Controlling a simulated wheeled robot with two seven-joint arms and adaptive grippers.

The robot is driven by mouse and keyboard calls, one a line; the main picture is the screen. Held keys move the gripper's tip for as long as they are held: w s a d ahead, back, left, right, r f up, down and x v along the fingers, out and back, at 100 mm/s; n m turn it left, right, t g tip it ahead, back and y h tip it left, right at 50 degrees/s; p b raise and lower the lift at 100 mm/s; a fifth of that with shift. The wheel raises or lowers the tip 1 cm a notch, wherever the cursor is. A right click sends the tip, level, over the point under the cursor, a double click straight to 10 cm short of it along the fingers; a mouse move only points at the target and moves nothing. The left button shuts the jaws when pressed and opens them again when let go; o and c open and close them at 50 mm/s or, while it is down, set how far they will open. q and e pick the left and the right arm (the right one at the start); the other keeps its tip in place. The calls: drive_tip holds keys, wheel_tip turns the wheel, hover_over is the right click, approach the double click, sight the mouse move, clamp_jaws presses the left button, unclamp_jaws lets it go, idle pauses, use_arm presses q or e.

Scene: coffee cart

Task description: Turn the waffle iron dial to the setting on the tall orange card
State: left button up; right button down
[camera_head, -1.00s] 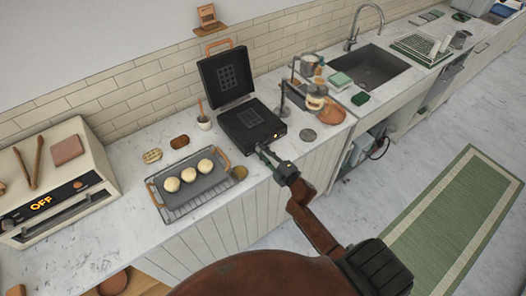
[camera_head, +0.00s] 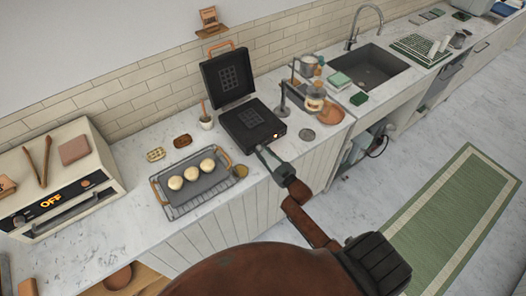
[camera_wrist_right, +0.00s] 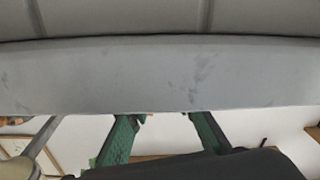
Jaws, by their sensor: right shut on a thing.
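The black waffle iron (camera_head: 253,127) stands open on the counter, its lid (camera_head: 227,78) raised. The dial's setting cannot be read. In the right wrist view the two green-padded fingers (camera_wrist_right: 165,140) stand apart, with what is between them unclear. An orange-brown card (camera_head: 208,15) stands on the wall ledge, its print too small to read. My left gripper is not in view.
A wire rack with a tray (camera_head: 208,186) and three round buns lies left of the iron. A metal stand (camera_head: 284,105) and jar (camera_head: 314,100) are close on the right, before the sink (camera_head: 370,67).

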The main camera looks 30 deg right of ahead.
drive_tip(key=shift+f+m+p, duration=0.15)
drive_tip(key=shift+m+p, duration=0.3)
drive_tip(key=shift+m, duration=1.45)
drive_tip(key=c, duration=2)
unclamp_jaws()
drive_tip(key=s, duration=0.8)
drive_tip(key=s+d, duration=0.1)
drive_tip(key=s, duration=0.3)
drive_tip(key=shift+d+f, duration=0.1)
drive_tip(key=shift+f, duration=0.2)
